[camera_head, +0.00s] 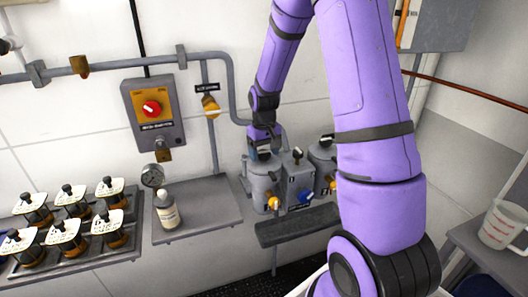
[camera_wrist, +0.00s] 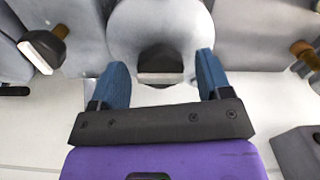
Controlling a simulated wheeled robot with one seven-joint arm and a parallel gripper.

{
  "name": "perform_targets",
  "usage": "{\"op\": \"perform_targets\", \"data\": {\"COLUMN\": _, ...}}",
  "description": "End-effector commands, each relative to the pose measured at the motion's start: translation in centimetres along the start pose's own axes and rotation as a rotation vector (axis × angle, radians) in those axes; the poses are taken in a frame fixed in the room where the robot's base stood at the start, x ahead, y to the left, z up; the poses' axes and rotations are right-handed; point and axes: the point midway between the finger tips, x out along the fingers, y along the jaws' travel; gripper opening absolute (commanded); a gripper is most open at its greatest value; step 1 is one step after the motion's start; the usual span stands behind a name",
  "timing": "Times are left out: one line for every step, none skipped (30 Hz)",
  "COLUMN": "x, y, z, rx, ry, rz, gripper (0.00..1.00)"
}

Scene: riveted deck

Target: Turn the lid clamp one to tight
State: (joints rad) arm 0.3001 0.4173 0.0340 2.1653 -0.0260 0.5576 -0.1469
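A grey round pot (camera_head: 262,183) stands at the left of a grey equipment group by the wall. In the wrist view its round lid (camera_wrist: 135,28) fills the top middle, and a dark clamp knob (camera_wrist: 160,60) with a pale bar face sits on it. I take this knob for lid clamp one; no label shows. My gripper (camera_wrist: 162,68) is open, with one blue finger on each side of the knob and a gap to both. In the head view my gripper (camera_head: 264,153) is over the pot's top and hides the knob.
A second pot (camera_head: 323,155) is partly behind my arm. A bottle (camera_head: 167,210) stands on the shelf (camera_head: 205,209) to the left.

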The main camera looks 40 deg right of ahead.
Motion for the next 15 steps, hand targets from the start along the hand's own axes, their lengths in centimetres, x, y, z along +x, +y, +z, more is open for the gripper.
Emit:
{"op": "perform_targets", "data": {"x": 0.0, "y": 0.0, "z": 0.0, "rx": 0.0, "ry": -0.001, "rz": 0.0, "gripper": 0.71}}
{"op": "perform_targets", "data": {"x": 0.0, "y": 0.0, "z": 0.0, "rx": 0.0, "ry": -0.001, "rz": 0.0, "gripper": 0.71}}
{"op": "perform_targets", "data": {"x": 0.0, "y": 0.0, "z": 0.0, "rx": -0.001, "ry": -0.001, "rz": 0.0, "gripper": 0.71}}
{"op": "perform_targets", "data": {"x": 0.0, "y": 0.0, "z": 0.0, "rx": -0.001, "ry": -0.001, "rz": 0.0, "gripper": 0.71}}
{"op": "perform_targets", "data": {"x": -0.1, "y": 0.0, "z": 0.0, "rx": -0.001, "ry": -0.001, "rz": 0.0, "gripper": 0.71}}
{"op": "perform_targets", "data": {"x": -0.2, "y": 0.0, "z": 0.0, "rx": -0.001, "ry": 0.0, "rz": 0.0, "gripper": 0.71}}
{"op": "perform_targets", "data": {"x": -0.4, "y": 0.0, "z": 0.0, "rx": -0.001, "ry": 0.0, "rz": 0.0, "gripper": 0.71}}
{"op": "perform_targets", "data": {"x": -0.7, "y": 0.0, "z": 0.0, "rx": -0.001, "ry": 0.0, "rz": 0.0, "gripper": 0.71}}
{"op": "perform_targets", "data": {"x": -1.1, "y": 0.0, "z": 0.0, "rx": 0.0, "ry": 0.0, "rz": 0.0, "gripper": 0.71}}
{"op": "perform_targets", "data": {"x": -1.5, "y": 0.0, "z": 0.0, "rx": 0.0, "ry": 0.002, "rz": 0.0, "gripper": 0.71}}
{"op": "perform_targets", "data": {"x": -2.0, "y": 0.0, "z": 0.0, "rx": 0.0, "ry": 0.003, "rz": 0.001, "gripper": 0.71}}
{"op": "perform_targets", "data": {"x": -2.7, "y": 0.0, "z": 0.0, "rx": 0.0, "ry": 0.002, "rz": 0.0, "gripper": 0.71}}
{"op": "perform_targets", "data": {"x": -3.2, "y": 0.0, "z": 0.0, "rx": 0.0, "ry": 0.004, "rz": 0.001, "gripper": 0.71}}
{"op": "perform_targets", "data": {"x": -3.8, "y": 0.0, "z": -0.1, "rx": 0.0, "ry": 0.004, "rz": 0.001, "gripper": 0.71}}
{"op": "perform_targets", "data": {"x": -4.6, "y": 0.0, "z": -0.1, "rx": 0.0, "ry": 0.004, "rz": 0.001, "gripper": 0.71}}
